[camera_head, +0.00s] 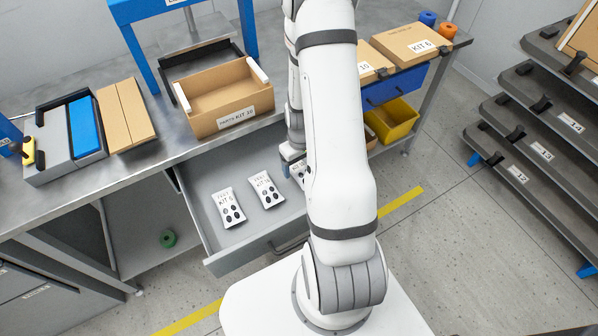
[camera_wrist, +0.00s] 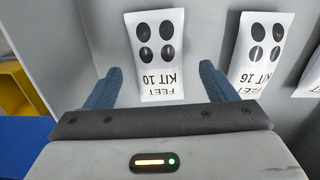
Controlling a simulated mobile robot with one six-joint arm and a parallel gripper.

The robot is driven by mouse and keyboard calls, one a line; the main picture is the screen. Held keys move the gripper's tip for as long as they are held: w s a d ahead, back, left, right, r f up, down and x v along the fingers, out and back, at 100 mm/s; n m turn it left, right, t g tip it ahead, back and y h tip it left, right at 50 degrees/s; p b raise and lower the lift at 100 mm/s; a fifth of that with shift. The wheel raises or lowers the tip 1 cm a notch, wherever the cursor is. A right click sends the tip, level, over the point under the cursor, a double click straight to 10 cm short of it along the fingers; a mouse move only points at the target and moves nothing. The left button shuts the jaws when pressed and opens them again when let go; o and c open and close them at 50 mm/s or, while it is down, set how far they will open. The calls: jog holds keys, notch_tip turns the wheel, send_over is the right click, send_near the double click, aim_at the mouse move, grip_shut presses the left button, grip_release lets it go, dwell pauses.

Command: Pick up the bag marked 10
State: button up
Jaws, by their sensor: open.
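The white bag marked KIT 10 (camera_wrist: 156,45) lies flat in the open grey drawer, with several dark oval feet printed or showing on it. In the wrist view it appears upside down, between and just beyond my blue fingertips. My gripper (camera_wrist: 160,72) is open and empty, with one finger either side of the bag's near end; I cannot tell the height above it. In the head view my arm hides most of this bag (camera_head: 298,172). A bag marked KIT 16 (camera_wrist: 260,50) lies beside it, also seen in the head view (camera_head: 266,190).
A third bag (camera_head: 229,208) lies at the drawer's left. The drawer (camera_head: 213,257) has raised walls close around the bags. A yellow bin (camera_head: 402,122) sits to the right.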

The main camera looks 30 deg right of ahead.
jog(key=shift+w+f, duration=0.1)
jog(key=shift+f, duration=1.6)
jog(key=shift+c, duration=0.5)
jog(key=c, duration=1)
